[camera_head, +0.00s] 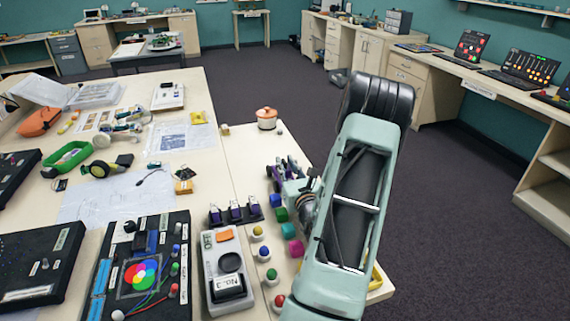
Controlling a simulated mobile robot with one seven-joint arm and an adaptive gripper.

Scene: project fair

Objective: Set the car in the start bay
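My arm reaches down over the right part of the near table, and my gripper (284,172) is low over it, small and partly hidden by my own wrist. A small purple and dark thing (271,184) shows right at the gripper. It may be the car, but I cannot tell whether the fingers hold it. Two small wheeled models lie farther left: one with a yellow-green wheel (97,170) and one with pale wheels (103,139). No start bay can be made out clearly. A yellow edge (377,277) shows beside my arm at the table's right corner, mostly hidden.
Coloured blocks (288,230) and several balls on stands (264,254) line the table left of my arm. A grey device (227,269) and purple pieces on a dark strip (235,213) stand beside them. An orange-lidded pot (266,118) stands at the far end.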

